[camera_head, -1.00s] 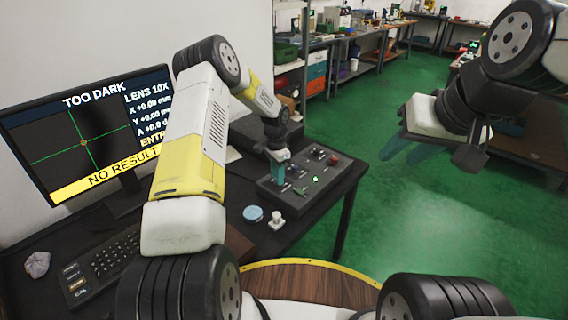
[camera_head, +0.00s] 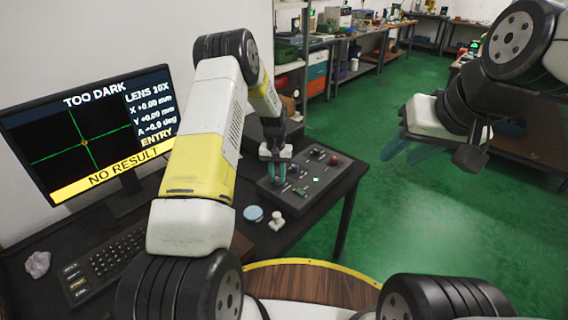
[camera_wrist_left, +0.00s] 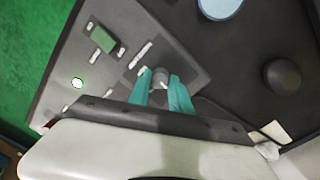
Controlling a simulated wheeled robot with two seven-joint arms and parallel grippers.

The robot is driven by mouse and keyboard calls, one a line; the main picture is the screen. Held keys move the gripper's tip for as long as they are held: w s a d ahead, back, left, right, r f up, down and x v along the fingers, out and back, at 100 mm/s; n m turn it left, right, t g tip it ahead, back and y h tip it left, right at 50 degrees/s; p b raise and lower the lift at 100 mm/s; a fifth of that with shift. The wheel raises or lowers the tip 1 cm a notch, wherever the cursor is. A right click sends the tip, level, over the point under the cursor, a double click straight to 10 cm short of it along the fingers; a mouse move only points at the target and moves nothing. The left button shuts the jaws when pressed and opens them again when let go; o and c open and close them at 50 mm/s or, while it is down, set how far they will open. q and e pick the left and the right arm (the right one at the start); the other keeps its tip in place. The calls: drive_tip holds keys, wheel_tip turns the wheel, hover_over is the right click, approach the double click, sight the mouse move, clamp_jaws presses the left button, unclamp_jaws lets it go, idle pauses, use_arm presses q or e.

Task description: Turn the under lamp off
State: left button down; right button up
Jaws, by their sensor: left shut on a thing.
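The dark control panel (camera_head: 292,205) with small switches and knobs lies on the black desk. Its lit white-green indicator (camera_head: 315,180) also shows in the left wrist view (camera_wrist_left: 78,83). My left gripper (camera_head: 275,180) points down at the left part of the panel. In the left wrist view its teal fingers (camera_wrist_left: 161,82) are shut on a small grey knob (camera_wrist_left: 161,85), which they partly hide. I cannot read any label by it. The monitor (camera_head: 90,125) reads "TOO DARK" and "NO RESULT". My right gripper (camera_head: 405,150) hangs over the floor, away from the desk; its finger gap is unclear.
A pale blue disc (camera_head: 253,213) and a white knob-shaped piece (camera_head: 277,221) lie in front of the panel. A keyboard (camera_head: 105,265) and a crumpled grey lump (camera_head: 38,264) are at the left. Green floor is open to the right of the desk.

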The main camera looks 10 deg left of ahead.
sight(277, 178)
use_arm(q)
drive_tip(key=shift+n, duration=0.4)
drive_tip(key=c, duration=1.2)
unclamp_jaws()
wheel_tip(277, 178, up, 8)
drive_tip(key=shift+a+f, duration=0.1)
